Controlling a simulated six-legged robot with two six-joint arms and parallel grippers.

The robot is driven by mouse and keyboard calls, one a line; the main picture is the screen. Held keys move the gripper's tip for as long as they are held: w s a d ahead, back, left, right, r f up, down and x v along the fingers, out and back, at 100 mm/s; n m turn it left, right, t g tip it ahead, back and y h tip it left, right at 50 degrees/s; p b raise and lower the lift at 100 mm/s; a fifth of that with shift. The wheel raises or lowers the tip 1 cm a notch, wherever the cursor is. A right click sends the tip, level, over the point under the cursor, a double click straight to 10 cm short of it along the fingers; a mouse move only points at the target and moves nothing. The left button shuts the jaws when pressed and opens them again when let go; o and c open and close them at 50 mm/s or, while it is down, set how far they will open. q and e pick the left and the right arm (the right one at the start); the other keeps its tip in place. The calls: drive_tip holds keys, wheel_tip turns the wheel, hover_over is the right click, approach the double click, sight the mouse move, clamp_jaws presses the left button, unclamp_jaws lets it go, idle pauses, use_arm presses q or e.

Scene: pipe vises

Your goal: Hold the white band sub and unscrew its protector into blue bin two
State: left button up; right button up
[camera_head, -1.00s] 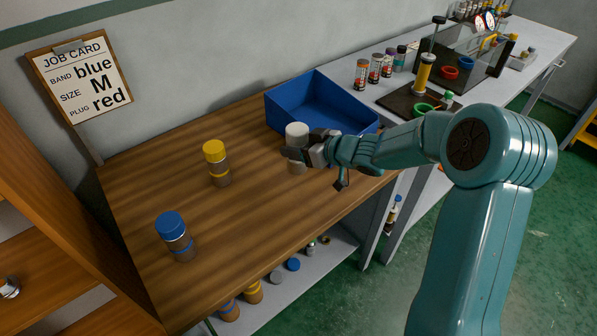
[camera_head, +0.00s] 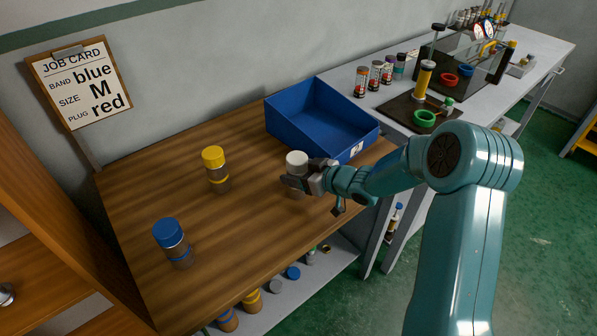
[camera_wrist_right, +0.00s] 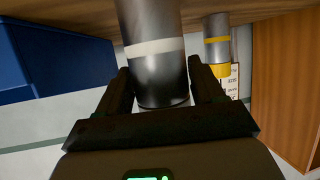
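The white band sub is a grey cylinder with a white cap (camera_head: 297,158) on top in the head view. My right gripper (camera_head: 296,182) is around its body just below the cap. In the right wrist view the dark body with its white band (camera_wrist_right: 156,47) lies between my two fingers (camera_wrist_right: 160,82), which appear to touch both sides. My left gripper is not in view.
A yellow-capped sub (camera_head: 217,172) and a blue-capped sub (camera_head: 175,245) stand on the wooden bench (camera_head: 135,210). The middle of the bench is clear. A grey side bench (camera_head: 395,88) holds bottles and a press. A job card (camera_head: 82,85) hangs left.

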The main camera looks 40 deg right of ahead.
drive_tip(key=shift+o, duration=1.3)
drive_tip(key=shift+r, duration=0.1)
